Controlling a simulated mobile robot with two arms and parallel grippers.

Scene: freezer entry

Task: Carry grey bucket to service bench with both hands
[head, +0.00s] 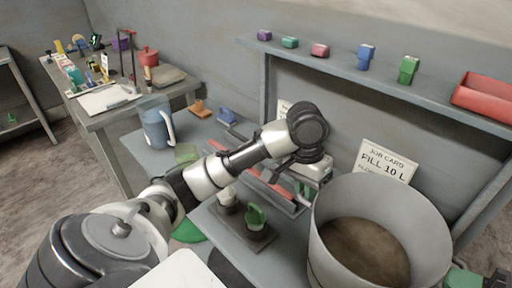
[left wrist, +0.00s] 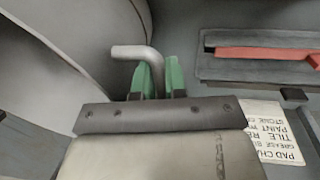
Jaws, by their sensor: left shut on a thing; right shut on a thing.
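The grey bucket (head: 385,200) is large, open-topped and upright at the lower right of the head view, with a brown inside bottom. Its curved wall (left wrist: 40,95) fills the left of the left wrist view. My left gripper (head: 304,188) is at the bucket's left side. In the left wrist view its green fingers (left wrist: 160,78) are shut on the bucket's bent grey handle (left wrist: 136,52). My right gripper (head: 465,277) is partly in view at the bucket's right side, shut on it; its fingertips are mostly hidden. I cannot tell whether the bucket's base touches a surface, or which bench is the service bench.
A grey bench (head: 285,240) carries a blue jug (head: 156,126) and dark fixtures with a green part (head: 256,217). A shelf (head: 335,68) above holds small coloured blocks and a red bin (head: 485,97). A job card (head: 387,160) stands behind the bucket. A cluttered table (head: 105,112) is further left.

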